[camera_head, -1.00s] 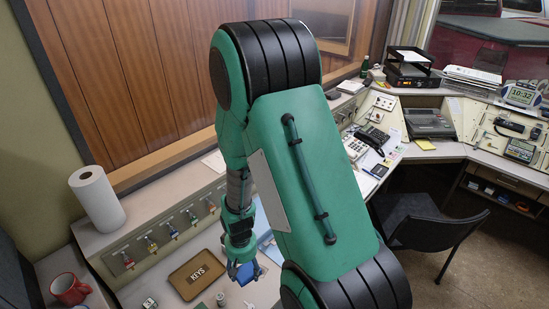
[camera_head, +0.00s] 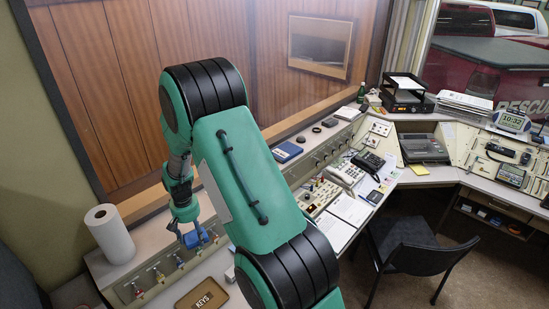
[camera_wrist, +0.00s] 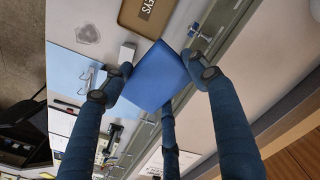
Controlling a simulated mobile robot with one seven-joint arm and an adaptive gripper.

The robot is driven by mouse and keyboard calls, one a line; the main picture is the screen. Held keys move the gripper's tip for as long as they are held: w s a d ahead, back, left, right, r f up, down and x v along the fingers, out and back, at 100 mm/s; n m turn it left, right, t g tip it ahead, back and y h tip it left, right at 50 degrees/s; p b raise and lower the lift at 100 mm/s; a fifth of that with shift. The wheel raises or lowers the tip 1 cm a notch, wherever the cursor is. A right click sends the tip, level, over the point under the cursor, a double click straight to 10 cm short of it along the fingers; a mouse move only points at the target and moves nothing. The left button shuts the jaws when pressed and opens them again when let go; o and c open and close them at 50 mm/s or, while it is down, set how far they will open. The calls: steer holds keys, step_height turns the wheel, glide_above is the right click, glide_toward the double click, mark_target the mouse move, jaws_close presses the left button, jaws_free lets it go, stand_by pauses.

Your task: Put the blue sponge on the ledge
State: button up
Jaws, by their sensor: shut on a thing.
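The blue sponge (camera_head: 195,238) is held in my gripper (camera_head: 190,232), near the front edge of the ledge (camera_head: 150,236). The ledge is the raised pale shelf along the wood-panelled wall, above a row of key hooks. I cannot tell whether the sponge touches the ledge or hangs above it. In the wrist view the sponge (camera_wrist: 156,78) sits between the dark blue fingers of my gripper (camera_wrist: 158,80), which are shut on it.
A paper towel roll (camera_head: 110,234) stands on the ledge to the left. A dark blue box (camera_head: 287,151) lies farther right on it. Keys (camera_head: 158,274) hang on the front panel below. A brown KEYS tray (camera_head: 202,298) lies on the desk. The ledge between roll and gripper is clear.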

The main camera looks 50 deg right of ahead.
steer(key=shift+w+a+r, duration=0.15)
steer(key=shift+w+r, duration=0.3)
steer(key=shift+w, duration=0.2)
steer(key=shift+w, duration=0.1)
steer(key=shift+w, duration=0.25)
steer(key=w+p, duration=0.1)
steer(key=w, duration=0.4)
steer(key=w+d+f, duration=0.1)
steer(key=w, duration=0.4)
steer(key=w+d+p, duration=0.1)
steer(key=w, duration=0.4)
steer(key=shift+d+f+p, duration=0.2)
steer(key=shift+d+p, duration=0.05)
steer(key=shift+p, duration=0.05)
steer(key=shift+f, duration=0.2)
steer(key=shift+f+p, duration=0.4)
steer(key=shift+f, duration=1.2)
steer(key=shift+f, duration=0.15)
